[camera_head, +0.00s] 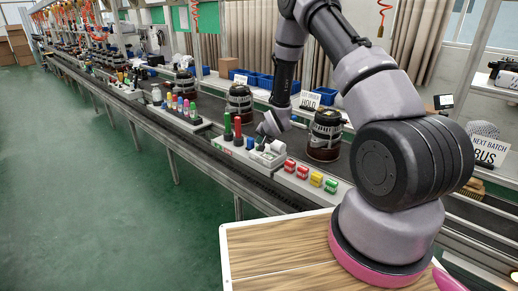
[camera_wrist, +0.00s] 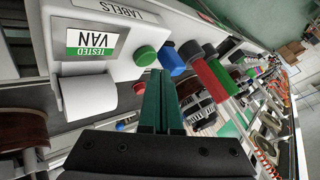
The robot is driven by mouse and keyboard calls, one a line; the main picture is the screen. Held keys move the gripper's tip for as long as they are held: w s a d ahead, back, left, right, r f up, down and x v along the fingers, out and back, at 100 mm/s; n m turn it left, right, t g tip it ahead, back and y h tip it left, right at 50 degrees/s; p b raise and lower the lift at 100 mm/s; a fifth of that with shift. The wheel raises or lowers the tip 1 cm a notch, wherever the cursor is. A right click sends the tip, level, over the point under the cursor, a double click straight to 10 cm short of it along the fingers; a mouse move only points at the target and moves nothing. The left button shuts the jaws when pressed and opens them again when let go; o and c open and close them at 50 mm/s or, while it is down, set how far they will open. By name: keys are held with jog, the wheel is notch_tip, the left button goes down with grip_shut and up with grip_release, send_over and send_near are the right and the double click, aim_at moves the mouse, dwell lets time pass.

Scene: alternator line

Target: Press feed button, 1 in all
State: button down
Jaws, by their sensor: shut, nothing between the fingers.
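The label printer (camera_wrist: 115,45) is a white box marked LABELS, with a TESTED VAN label (camera_wrist: 92,42) coming out of it. A round green button (camera_wrist: 145,56) sticks out of its side. My gripper (camera_wrist: 164,72) is shut and empty, with dark green fingers pointing toward the printer. In the wrist view its tips lie just below and right of the button; I cannot tell whether they touch it. In the head view the printer (camera_head: 268,157) stands on the bench edge below my gripper (camera_head: 262,142), and the button cannot be made out there.
Red, yellow and green blocks (camera_head: 302,172) sit right of the printer. An alternator (camera_head: 325,135) stands on the line behind.

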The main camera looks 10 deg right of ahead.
jog(key=shift+r, duration=2.5)
jog(key=shift+r, duration=0.15)
jog(key=s+d+r, duration=0.2)
jog(key=s+r, duration=0.2)
jog(key=r, duration=0.5)
jog(key=s+d+r+h, duration=0.15)
jog(key=s+r, duration=0.25)
jog(key=r, duration=0.5)
jog(key=s+d+r, duration=0.2)
jog(key=s+r, duration=0.1)
jog(key=r, duration=0.6)
jog(key=s+r+n, duration=0.1)
jog(key=s+r, duration=0.2)
jog(key=s, duration=0.6)
jog(key=s+r+g+y, duration=0.1)
jog(key=s+r, duration=0.3)
jog(key=s, duration=0.5)
jog(key=s+r+n, duration=0.1)
jog(key=s+r, duration=0.3)
jog(key=s, duration=0.6)
jog(key=shift+d+r+n+g, duration=0.2)
jog(key=shift+n+g, duration=0.1)
jog(key=shift+g, duration=0.1)
